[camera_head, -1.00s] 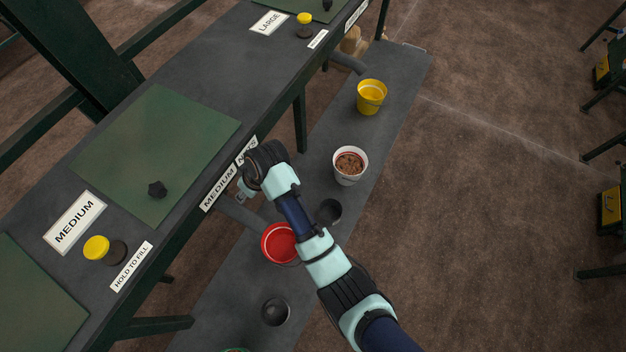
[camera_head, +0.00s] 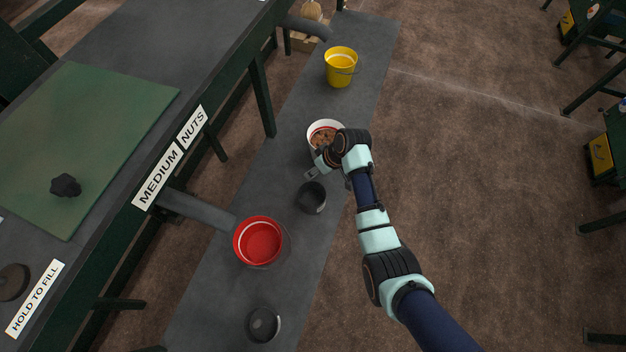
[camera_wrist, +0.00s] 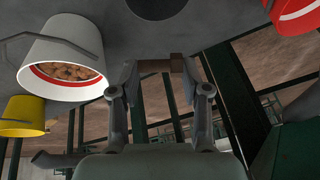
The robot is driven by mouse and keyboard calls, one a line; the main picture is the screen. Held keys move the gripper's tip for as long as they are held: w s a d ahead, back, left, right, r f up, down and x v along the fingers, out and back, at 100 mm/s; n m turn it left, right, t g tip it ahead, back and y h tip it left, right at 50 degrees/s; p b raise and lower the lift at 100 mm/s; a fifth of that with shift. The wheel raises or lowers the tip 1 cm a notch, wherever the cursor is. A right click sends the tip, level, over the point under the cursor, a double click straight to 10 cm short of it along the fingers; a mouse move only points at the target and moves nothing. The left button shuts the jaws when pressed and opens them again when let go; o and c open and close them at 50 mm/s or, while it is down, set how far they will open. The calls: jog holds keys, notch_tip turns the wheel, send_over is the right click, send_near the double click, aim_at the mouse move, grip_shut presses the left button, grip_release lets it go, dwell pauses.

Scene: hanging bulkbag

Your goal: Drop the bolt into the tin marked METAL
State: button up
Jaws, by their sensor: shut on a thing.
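My gripper (camera_head: 316,171) is over the bench between the white bucket (camera_head: 313,151) and a dark round tin (camera_head: 311,197). In the wrist view its fingers (camera_wrist: 160,66) stand apart, shut on a small brownish piece (camera_wrist: 177,66) that I take to be the bolt, though its shape is unclear. The dark tin's rim also shows at the top of the wrist view (camera_wrist: 155,8). A second dark round tin (camera_head: 263,325) stands nearer the front. I can read no METAL marking on either tin.
The white bucket holds brown nuts and is partly hidden by my wrist. A red bucket (camera_head: 236,240) stands below a grey chute (camera_head: 195,209). A yellow bucket (camera_head: 340,70) stands farther back. The workbench with the MEDIUM NUTS sign (camera_head: 158,175) runs along the left.

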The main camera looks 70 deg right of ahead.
notch_tip(320, 180, down, 6)
jog(key=b, duration=0.6)
jog(key=shift+b, duration=0.35)
jog(key=o, duration=1.2)
jog(key=v, duration=1.2)
